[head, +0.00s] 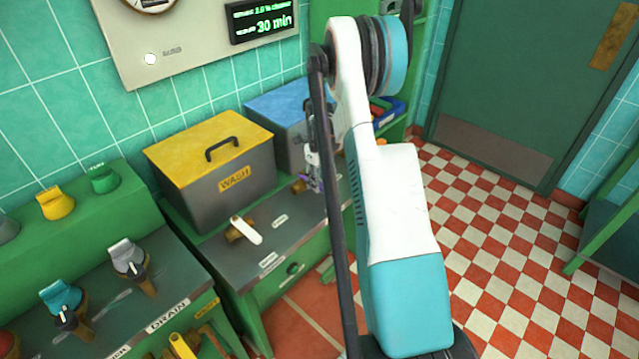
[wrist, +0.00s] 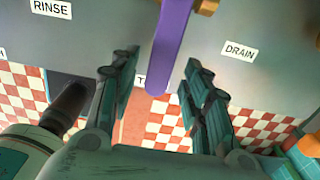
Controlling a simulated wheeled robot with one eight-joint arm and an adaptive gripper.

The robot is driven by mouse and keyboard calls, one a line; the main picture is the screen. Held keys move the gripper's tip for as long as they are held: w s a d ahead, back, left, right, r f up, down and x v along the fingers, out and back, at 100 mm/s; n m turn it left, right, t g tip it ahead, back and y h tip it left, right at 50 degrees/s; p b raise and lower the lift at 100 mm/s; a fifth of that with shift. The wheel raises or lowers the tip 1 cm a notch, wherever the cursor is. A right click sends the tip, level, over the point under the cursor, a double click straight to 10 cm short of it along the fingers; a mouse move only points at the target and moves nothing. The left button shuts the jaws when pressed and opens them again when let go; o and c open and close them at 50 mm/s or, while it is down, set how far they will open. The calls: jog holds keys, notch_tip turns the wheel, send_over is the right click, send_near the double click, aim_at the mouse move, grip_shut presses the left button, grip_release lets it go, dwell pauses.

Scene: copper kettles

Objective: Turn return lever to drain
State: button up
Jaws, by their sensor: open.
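A DRAIN label (wrist: 240,51) is to the right of the lever and a RINSE label (wrist: 51,8) to the left. A third label behind the tip is mostly hidden. In the head view my gripper (head: 313,172) is over the right part of the bench, small and partly hidden by my arm.
A white-handled lever (head: 246,230) is on the bench in front of the yellow-lidded WASH box (head: 212,165). A blue-lidded box (head: 290,108) stands behind my gripper. Knobs (head: 128,262) line the green counter at left. Checkered floor (head: 500,240) at right is clear.

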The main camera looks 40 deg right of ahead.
jog(key=shift+f, duration=0.4)
jog(key=shift+c, duration=0.3)
grip_shut()
